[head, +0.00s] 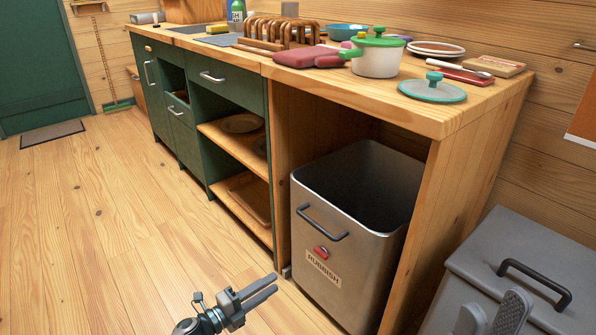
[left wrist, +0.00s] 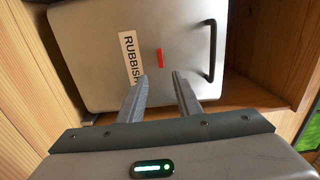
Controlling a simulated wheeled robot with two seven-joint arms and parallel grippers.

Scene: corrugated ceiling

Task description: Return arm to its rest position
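My left gripper (head: 262,291) is low over the wooden floor, in front of the grey metal rubbish bin, with its fingers pointing toward the bin's side of the room. In the left wrist view my left gripper (left wrist: 160,82) has its two fingers apart with nothing between them, and the bin's front (left wrist: 100,50) with the RUBBISH label lies beyond them. My right gripper (head: 491,314) shows at the bottom right as two grey finger pads, apart and empty, in front of a grey lidded box. The rest of the right arm is out of view.
The open-topped rubbish bin (head: 315,215) stands under the wooden counter (head: 395,115). A grey box (head: 540,262) with a black handle stands at the right. A white pot (head: 378,62), teal lid (head: 432,92) and toast rack (head: 280,31) sit on the counter. The floor at left is clear.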

